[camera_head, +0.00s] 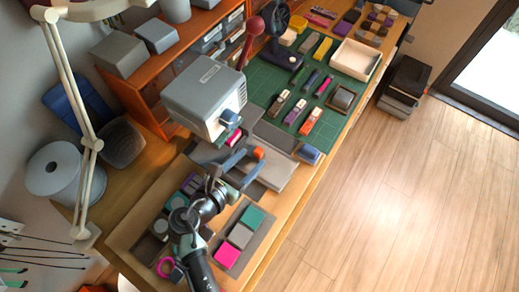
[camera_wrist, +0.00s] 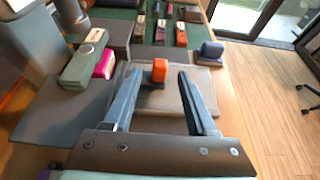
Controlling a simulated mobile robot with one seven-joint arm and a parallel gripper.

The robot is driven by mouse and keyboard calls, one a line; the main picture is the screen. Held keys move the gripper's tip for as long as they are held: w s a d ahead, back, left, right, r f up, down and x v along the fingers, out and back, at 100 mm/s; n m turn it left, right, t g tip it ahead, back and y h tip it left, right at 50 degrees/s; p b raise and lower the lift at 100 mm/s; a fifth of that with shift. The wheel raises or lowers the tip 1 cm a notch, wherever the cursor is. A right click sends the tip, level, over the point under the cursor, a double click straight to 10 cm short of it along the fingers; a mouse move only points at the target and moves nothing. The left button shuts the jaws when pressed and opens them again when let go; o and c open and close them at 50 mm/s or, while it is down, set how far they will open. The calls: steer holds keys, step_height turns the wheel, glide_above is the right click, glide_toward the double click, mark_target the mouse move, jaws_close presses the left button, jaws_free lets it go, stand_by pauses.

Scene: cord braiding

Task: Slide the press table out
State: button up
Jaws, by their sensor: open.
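The grey press (camera_head: 205,92) stands on the workbench in the head view. A flat pale grey slab, which looks like the press table (camera_head: 284,172), lies in front of it; it also shows in the wrist view (camera_wrist: 205,88). An orange knob (camera_head: 258,153) stands up at the slab; it also shows in the wrist view (camera_wrist: 160,70). My gripper (camera_head: 243,160) is open over the slab. In the wrist view (camera_wrist: 160,80) its two fingers point toward the knob, one on each side. I cannot tell whether either finger touches it.
A green and pink piece (camera_wrist: 86,60) lies left of my fingers. A blue item (camera_wrist: 210,51) sits beyond the slab on the right. A green mat (camera_head: 280,90) with several tools lies behind.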

mark_target(256, 154)
steer(key=shift+b+x, duration=0.3)
steer(key=shift+x, duration=2.35)
steer(key=shift+c, duration=0.3)
jaws_close()
